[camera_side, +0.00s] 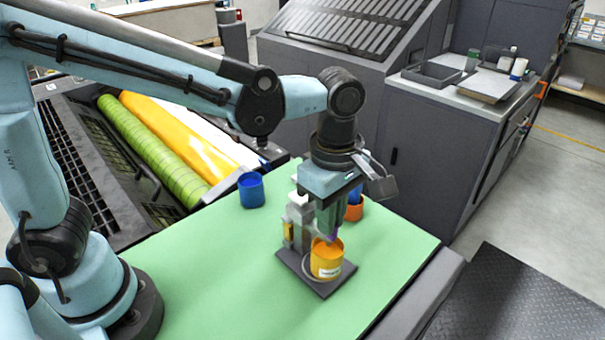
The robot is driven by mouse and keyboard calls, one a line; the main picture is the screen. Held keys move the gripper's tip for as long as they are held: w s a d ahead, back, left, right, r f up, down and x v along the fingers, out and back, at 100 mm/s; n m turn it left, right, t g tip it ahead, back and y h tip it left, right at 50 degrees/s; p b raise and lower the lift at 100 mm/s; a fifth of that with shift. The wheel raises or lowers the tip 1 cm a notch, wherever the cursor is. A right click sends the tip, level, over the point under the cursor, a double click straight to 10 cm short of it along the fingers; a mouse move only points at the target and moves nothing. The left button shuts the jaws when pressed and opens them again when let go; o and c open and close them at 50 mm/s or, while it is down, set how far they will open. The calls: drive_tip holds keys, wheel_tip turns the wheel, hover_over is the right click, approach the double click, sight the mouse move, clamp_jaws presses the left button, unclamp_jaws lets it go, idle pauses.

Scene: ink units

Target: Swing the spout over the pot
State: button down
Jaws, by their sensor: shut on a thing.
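A yellow-orange pot (327,260) with a white label stands upright on a dark base plate (318,287) on the green table top. A small grey and white dispensing unit (298,221) rises from the same plate, just left of the pot. My gripper (330,234) points down right at the pot's mouth, beside the unit. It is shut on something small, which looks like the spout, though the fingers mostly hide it. I cannot tell exactly how the spout lies over the pot's opening.
A blue pot (251,190) stands at the back left of the green table top (215,275). An orange pot (355,209) and a bluish one stand behind my gripper, partly hidden. Inked rollers (150,150) lie left of the table. The table's front left is clear.

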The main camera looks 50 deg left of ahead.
drive_tip(key=c, duration=1.2)
unclamp_jaws()
drive_tip(key=shift+r, duration=0.1)
wheel_tip(320, 180, up, 12)
drive_tip(key=shift+f, duration=0.1)
drive_tip(key=s+a+f+m+t, duration=0.1)
drive_tip(key=a+f+m+t, duration=0.1)
drive_tip(key=a+m, duration=0.3)
drive_tip(key=s+a+f+m+t, duration=0.1)
drive_tip(key=a+f+m+t, duration=0.1)
drive_tip(key=a+f+m, duration=0.2)
drive_tip(key=s+a+f+m+t, duration=0.1)
drive_tip(key=a+f+m+t, duration=0.2)
drive_tip(key=a+m, duration=0.4)
drive_tip(key=shift+s+a+f+m, duration=0.2)
drive_tip(key=shift+a+f+m, duration=0.2)
drive_tip(key=shift+m, duration=0.6)
